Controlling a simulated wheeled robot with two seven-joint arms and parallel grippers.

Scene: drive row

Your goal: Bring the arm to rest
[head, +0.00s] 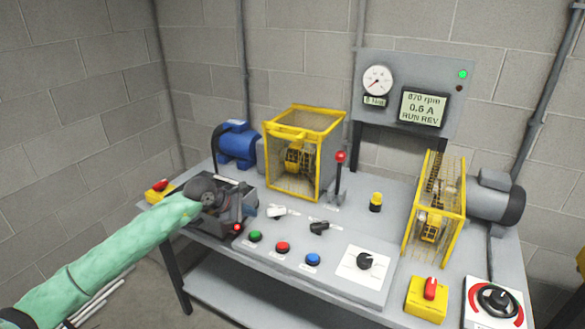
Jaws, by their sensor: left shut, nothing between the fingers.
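My left arm in its green sleeve reaches in from the lower left. My left gripper (236,211) is dark and shut, with nothing in it. It is over the left end of the grey bench (325,215), in front of a dark box-shaped unit (238,188), which it partly hides. I cannot tell whether gripper and unit touch. My right gripper is not in view.
Yellow guards (305,150) and (432,215) cover the drives, beside a blue motor (237,145) and a grey motor (497,200). A red-knobbed lever (339,178) stands upright. Buttons and knobs line the front. The display (424,108) reads 870 rpm, 0.6 A, RUN REV; a green lamp is lit.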

